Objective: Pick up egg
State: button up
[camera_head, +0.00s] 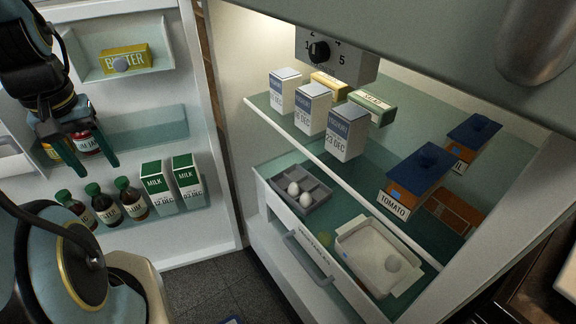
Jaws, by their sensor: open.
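Two white eggs, one egg (293,188) and another egg (306,200), sit side by side in a grey divided tray (318,193) inside the fridge, low on the left. My gripper (80,158) is at the left of the picture, in front of the open fridge door. Its dark green fingers are apart, with the door shelf showing behind them. It is well away from the eggs, and I see nothing held in it.
The fridge door (215,150) stands open at left, with milk cartons (158,188), bottles (104,208) and butter (125,58). White cartons (346,133) stand on the shelf above the eggs. A white tray (372,250) and handled drawer (308,258) lie near them.

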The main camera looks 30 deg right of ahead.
aim_at(394, 264)
jog(key=z, duration=1.3)
